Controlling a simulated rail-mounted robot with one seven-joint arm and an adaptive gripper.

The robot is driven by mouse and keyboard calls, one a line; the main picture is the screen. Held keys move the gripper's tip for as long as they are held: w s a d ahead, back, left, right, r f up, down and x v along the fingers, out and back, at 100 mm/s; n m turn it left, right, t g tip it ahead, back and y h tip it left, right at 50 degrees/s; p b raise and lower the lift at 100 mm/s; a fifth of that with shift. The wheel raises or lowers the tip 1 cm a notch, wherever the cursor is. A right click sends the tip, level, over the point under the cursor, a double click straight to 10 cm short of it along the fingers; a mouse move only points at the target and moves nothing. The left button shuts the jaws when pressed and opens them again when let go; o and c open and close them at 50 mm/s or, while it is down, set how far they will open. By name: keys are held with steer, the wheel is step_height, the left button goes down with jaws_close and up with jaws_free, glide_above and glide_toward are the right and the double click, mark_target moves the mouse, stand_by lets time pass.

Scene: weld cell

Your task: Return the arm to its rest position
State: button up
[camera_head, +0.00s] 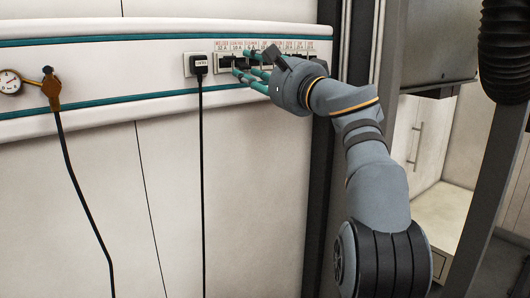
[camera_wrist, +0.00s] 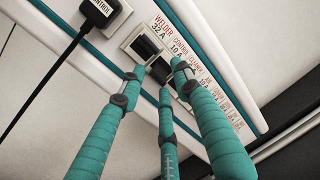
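My arm reaches up from the lower right to the wall. My gripper (camera_head: 246,74) has three teal fingers, and their tips are at the left part of a row of labelled breakers (camera_head: 290,45). In the wrist view my gripper (camera_wrist: 160,78) has its fingertips spread apart with nothing held between them. The tips are in front of the dark breaker switches (camera_wrist: 146,47) under the label strip (camera_wrist: 185,45), which reads WELDER 32 A and CONTROL 10 A. The fingers hide part of the switches. I cannot tell whether a fingertip touches one.
A black plug (camera_head: 199,63) labelled CONTROL, with a hanging cable, sits in a socket left of the breakers. A gauge (camera_head: 9,82) and an orange-brown hose fitting (camera_head: 52,88) are further left. A dark post (camera_head: 327,130) stands behind my arm.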

steer(key=shift+r+g+h+p, duration=1.55)
steer(key=shift+g+p, duration=0.35)
steer(key=shift+p, duration=7.5)
steer(key=p, duration=0.2)
steer(key=shift+r+p, duration=0.1)
steer(key=shift+p, duration=0.25)
steer(key=g+p, duration=0.1)
steer(key=p, duration=0.3)
steer(key=shift+w+h, duration=0.1)
steer(key=shift+h, duration=0.25)
steer(key=shift+p, duration=0.4)
